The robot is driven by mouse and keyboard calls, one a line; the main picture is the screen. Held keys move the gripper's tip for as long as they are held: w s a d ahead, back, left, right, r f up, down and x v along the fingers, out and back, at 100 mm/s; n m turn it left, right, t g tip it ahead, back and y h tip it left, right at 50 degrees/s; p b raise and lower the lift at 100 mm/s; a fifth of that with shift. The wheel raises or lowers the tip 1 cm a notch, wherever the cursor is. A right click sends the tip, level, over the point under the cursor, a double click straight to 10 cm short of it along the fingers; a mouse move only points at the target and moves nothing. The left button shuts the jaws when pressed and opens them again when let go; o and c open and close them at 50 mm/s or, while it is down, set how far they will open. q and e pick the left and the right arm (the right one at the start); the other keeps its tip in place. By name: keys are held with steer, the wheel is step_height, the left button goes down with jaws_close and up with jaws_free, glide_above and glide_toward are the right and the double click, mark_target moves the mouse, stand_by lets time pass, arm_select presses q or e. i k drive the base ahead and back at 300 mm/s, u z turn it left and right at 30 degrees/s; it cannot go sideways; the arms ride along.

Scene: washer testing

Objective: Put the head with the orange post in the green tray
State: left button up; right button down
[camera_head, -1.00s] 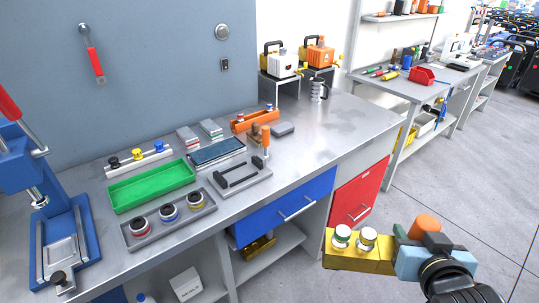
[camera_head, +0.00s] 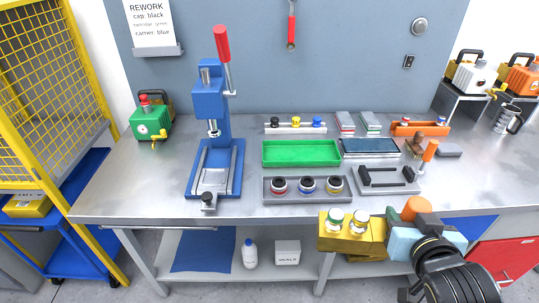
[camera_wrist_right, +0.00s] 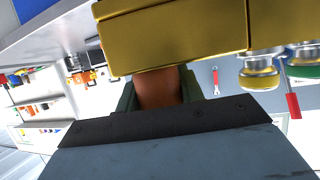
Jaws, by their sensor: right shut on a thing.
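My right gripper (camera_head: 397,238) is shut on the post and holds the head in front of the bench edge, below and right of the tray. In the wrist view the gold block (camera_wrist_right: 180,40) lies across the orange-brown post (camera_wrist_right: 157,90) between the fingers. The green tray (camera_head: 300,153) lies flat on the bench and looks empty. My left gripper is out of view.
A grey tray (camera_head: 306,198) with several round parts sits in front of the green tray. A blue press (camera_head: 214,165) stands left. Small parts on a rack (camera_head: 294,130) stand behind.

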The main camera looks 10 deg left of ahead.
mark_target(300, 156)
steer(key=u, duration=0.25)
steer(key=i, duration=1)
